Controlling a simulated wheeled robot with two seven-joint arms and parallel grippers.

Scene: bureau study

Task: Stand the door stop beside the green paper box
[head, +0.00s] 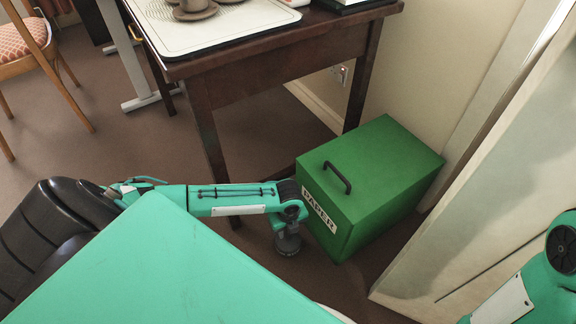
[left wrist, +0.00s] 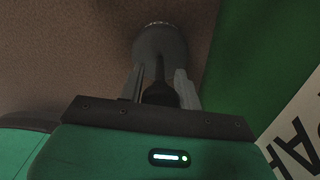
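The green paper box (head: 378,180), with a black handle on its lid and a white PAPER label, stands on the floor at the right. Its green side also shows in the left wrist view (left wrist: 262,50). The dark grey, rounded door stop (head: 288,244) is just left of the box's labelled end, low by the floor. In the left wrist view the door stop (left wrist: 160,45) lies between the fingers of my left gripper (left wrist: 160,84), which appears shut on its narrower black part. I cannot tell whether its base touches the floor. My right gripper is out of view.
A dark wooden desk (head: 270,62) with a tray (head: 215,28) stands behind, one leg close to my left forearm. A pale panel (head: 490,190) leans right of the box. A chair (head: 30,50) is at far left. Brown floor (head: 120,150) is free on the left.

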